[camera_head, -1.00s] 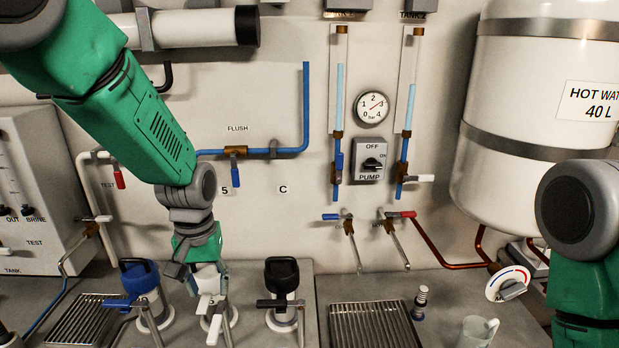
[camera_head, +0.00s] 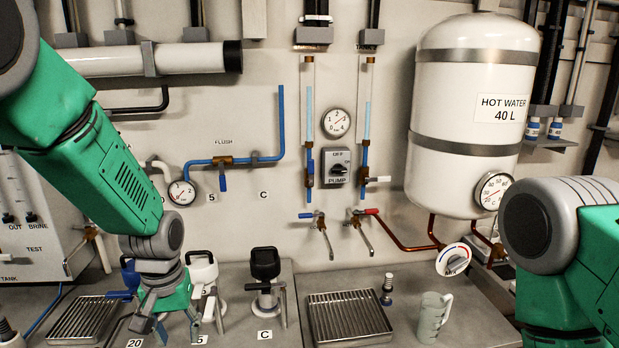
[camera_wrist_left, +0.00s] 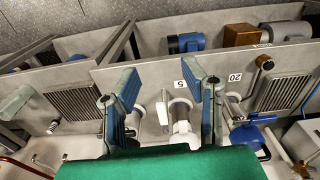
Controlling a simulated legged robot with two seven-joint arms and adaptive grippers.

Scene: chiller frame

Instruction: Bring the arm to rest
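My left arm comes in from the upper left of the head view. My left gripper (camera_head: 170,328) points down in front of the filter housings, with its fingers spread. The left wrist view shows the two blue-grey fingers (camera_wrist_left: 161,85) wide apart with nothing held between them. The white-topped housing (camera_head: 203,270), by the label 5, stands just behind and right of the gripper; it also shows beyond the finger gap in the wrist view (camera_wrist_left: 181,115). My right arm shows at the right edge of the head view; its gripper is out of view.
The black-handled housing (camera_head: 265,265) stands right of my left gripper, and a blue-topped one (camera_head: 130,275) is partly hidden behind the arm. Drip grates (camera_head: 348,317), a mug (camera_head: 433,315) and taps (camera_head: 318,225) lie further right. The hot water tank (camera_head: 465,150) hangs near my right arm.

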